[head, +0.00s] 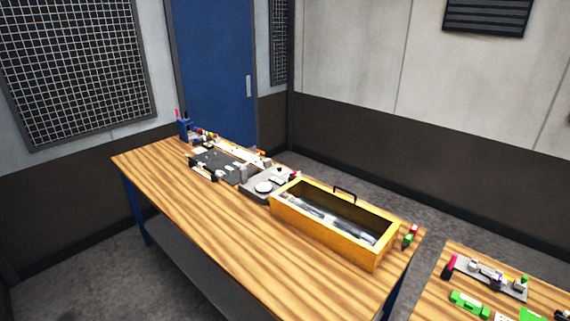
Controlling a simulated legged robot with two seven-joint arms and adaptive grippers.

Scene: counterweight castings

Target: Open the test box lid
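No gripper or arm of mine shows in the head view. A yellow open-topped box (324,233) stands on the long wooden table (190,208), toward its near right end. A black handle (344,192) rises at its far rim, and metallic grey items (322,216) lie inside. I cannot tell whether this is the test box, and I see no lid that I can make out clearly. Left of it sits a grey tray (255,193) with a white round piece (264,187) on it.
A dark mat or board (220,166) with small parts around it lies further along the table. A blue holder (185,130) stands at the far end. Red and green pieces (409,238) lie right of the yellow box. A second wooden table (448,284) at lower right holds several small parts. The long table's front side is clear.

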